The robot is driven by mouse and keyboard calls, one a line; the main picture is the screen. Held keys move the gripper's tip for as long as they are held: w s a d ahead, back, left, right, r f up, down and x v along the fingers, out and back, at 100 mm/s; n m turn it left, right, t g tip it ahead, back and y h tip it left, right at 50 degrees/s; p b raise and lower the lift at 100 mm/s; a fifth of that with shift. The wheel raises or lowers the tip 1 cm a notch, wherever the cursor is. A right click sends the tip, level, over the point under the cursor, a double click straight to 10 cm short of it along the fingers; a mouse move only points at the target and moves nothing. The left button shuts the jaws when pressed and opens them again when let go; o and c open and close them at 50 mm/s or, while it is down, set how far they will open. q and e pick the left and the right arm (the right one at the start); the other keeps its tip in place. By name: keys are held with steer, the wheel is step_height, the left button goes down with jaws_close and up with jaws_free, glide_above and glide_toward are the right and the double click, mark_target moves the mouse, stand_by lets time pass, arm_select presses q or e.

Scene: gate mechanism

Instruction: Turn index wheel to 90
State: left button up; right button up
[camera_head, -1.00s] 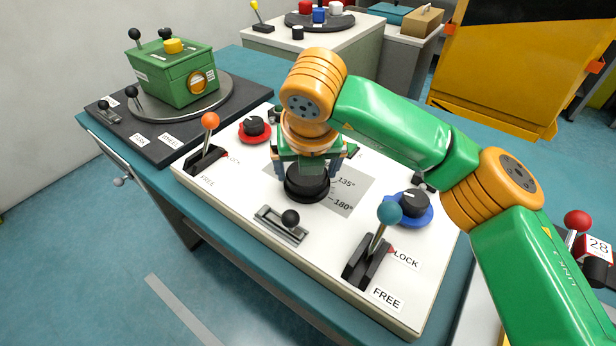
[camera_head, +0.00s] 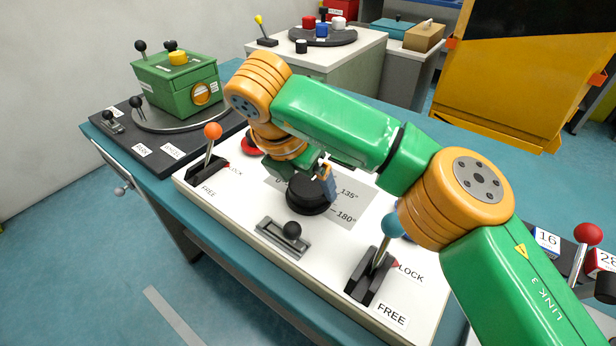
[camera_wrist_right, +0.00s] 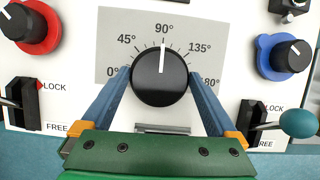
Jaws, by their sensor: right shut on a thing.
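The index wheel is a round black knob (camera_head: 308,196) on a grey dial plate (camera_head: 352,203) on the white panel. In the right wrist view the wheel (camera_wrist_right: 160,82) has a white pointer line that points up at the 90° mark. The dial plate (camera_wrist_right: 112,70) reads 0°, 45°, 90°, 135° and 180°. My right gripper (camera_wrist_right: 160,74) has its blue fingers on both sides of the wheel, shut on it. In the head view my right gripper (camera_head: 311,180) is over the wheel and partly hidden by its arm. My left gripper is not in view.
An orange-ball lever (camera_head: 212,132) stands left of the wheel and a teal-ball lever (camera_head: 393,225) stands right. A slider with a black ball (camera_head: 291,230) lies in front.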

mark_target(297, 195)
stand_by(0.5)
steer(key=o, duration=1)
steer(key=p+v, duration=0.1)
steer(key=v, duration=0.6)
steer(key=shift+a, duration=0.15)
